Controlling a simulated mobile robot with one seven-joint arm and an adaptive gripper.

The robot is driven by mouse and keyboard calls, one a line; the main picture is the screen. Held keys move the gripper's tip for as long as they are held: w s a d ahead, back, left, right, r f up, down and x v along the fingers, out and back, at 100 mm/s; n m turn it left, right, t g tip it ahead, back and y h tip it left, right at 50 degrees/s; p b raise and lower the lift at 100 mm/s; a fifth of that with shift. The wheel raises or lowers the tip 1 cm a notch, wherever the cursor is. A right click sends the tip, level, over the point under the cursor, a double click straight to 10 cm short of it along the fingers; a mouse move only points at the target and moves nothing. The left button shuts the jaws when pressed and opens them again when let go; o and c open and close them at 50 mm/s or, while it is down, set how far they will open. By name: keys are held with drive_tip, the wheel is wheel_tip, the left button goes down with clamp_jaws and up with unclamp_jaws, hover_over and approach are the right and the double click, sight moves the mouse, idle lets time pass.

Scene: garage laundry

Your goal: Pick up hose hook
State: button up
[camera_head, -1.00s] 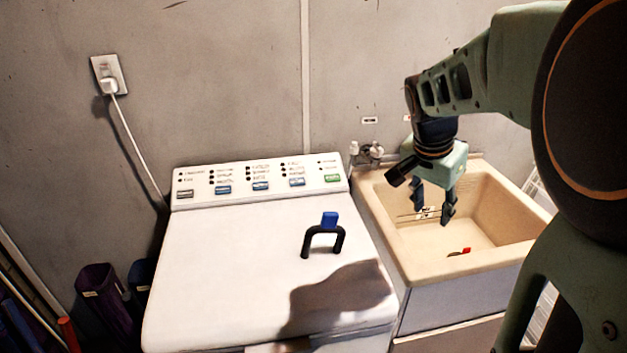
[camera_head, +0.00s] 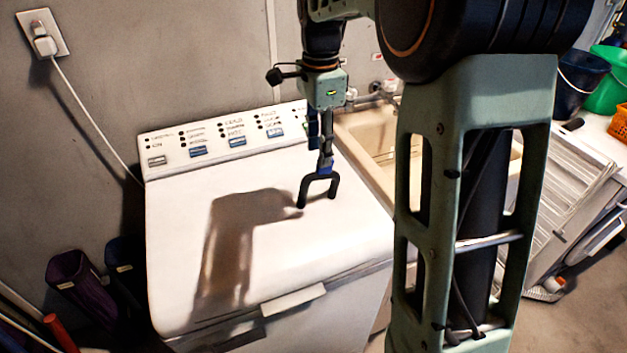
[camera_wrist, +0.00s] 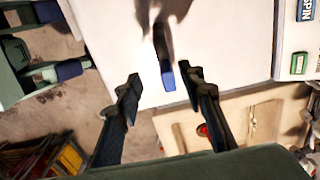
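The hose hook (camera_head: 333,187) is a black U-shaped piece with a blue tab on top, standing legs-down on the white washer lid (camera_head: 270,245). In the wrist view the hook (camera_wrist: 162,45) is seen end-on, its blue tab lying between my fingertips in the picture. My gripper (camera_head: 320,150) points down right above the hook and hides part of the blue tab in the head view. In the wrist view my gripper (camera_wrist: 160,78) is open, one finger on each side of the tab with gaps. I cannot tell whether the fingertips reach down to the tab's height.
The washer's control panel (camera_head: 225,137) rises behind the lid. A beige sink (camera_head: 358,125) adjoins the washer on the right, partly hidden by my arm. A white cord (camera_head: 95,125) hangs from a wall outlet at left. The lid around the hook is clear.

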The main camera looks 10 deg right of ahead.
sight(321, 172)
wheel_tip(321, 172, down, 4)
drive_tip(key=shift+d+f, duration=0.1)
drive_tip(key=shift+f, duration=0.15)
drive_tip(key=f, duration=0.2)
drive_tip(key=w+f, duration=0.1)
drive_tip(key=f, duration=0.1)
drive_tip(key=shift+d+f, duration=0.1)
drive_tip(key=shift+d, duration=0.25)
drive_tip(key=shift+f, duration=0.55)
clamp_jaws()
